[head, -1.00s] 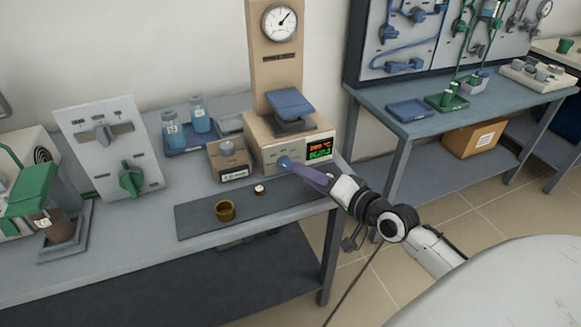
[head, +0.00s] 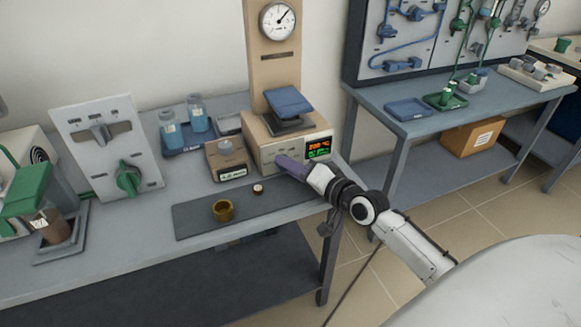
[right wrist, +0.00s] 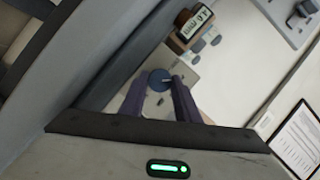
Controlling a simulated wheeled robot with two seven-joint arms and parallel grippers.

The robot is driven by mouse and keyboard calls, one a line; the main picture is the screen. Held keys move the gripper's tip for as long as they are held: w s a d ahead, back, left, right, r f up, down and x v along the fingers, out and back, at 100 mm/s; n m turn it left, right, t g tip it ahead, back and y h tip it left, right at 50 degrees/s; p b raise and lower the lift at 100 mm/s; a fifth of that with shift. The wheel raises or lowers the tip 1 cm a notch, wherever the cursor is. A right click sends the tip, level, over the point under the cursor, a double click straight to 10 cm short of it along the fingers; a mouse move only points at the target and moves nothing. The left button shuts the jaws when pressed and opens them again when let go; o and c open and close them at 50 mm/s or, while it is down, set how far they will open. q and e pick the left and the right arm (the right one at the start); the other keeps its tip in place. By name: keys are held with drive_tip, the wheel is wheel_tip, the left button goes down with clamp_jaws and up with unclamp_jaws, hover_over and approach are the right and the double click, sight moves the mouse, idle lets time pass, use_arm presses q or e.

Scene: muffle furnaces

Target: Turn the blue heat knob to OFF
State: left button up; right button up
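The blue heat knob (right wrist: 160,78) shows in the right wrist view, facing the camera between the tips of my right gripper's purple fingers (right wrist: 162,84). The fingers stand apart on either side of it; whether they touch it I cannot tell. In the head view my right gripper (head: 280,162) reaches in from the right to the front of the cream furnace unit (head: 262,150) and hides the knob. The unit's lit orange and green display (head: 318,147) is right of the fingers. My left gripper is not in view.
A small box with a display (head: 228,172) stands left of the unit. A brown cup (head: 222,209) and a small round item (head: 258,189) rest on the dark mat (head: 192,222) in front. A panel with a green knob (head: 130,178) stands further left.

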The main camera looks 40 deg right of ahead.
drive_tip(key=shift+r+p, duration=0.2)
drive_tip(key=shift+p, duration=0.6)
drive_tip(key=n+p, duration=0.1)
drive_tip(key=p, duration=0.2)
drive_tip(key=n+g+h+p, duration=0.1)
drive_tip(key=p, duration=0.2)
drive_tip(key=n+h+p, duration=0.1)
drive_tip(key=n+p, duration=0.1)
drive_tip(key=p, duration=0.1)
drive_tip(key=shift+a+r+g, duration=0.2)
drive_tip(key=shift+a+g, duration=0.05)
drive_tip(key=shift+g, duration=0.05)
drive_tip(key=shift+f+n+h, duration=0.15)
drive_tip(key=shift+n+h, duration=0.25)
drive_tip(key=shift+n, duration=0.1)
drive_tip(key=shift+f+n+g+h, duration=0.1)
drive_tip(key=shift+n+g+h, duration=0.2)
drive_tip(key=shift+n, duration=0.2)
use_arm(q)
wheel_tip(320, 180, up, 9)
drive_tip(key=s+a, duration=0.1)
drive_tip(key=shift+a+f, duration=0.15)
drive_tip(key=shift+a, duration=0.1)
use_arm(e)
drive_tip(key=shift+n, duration=0.3)
drive_tip(key=o, duration=0.8)
drive_tip(key=shift+c, duration=0.2)
drive_tip(key=shift+w, duration=0.1)
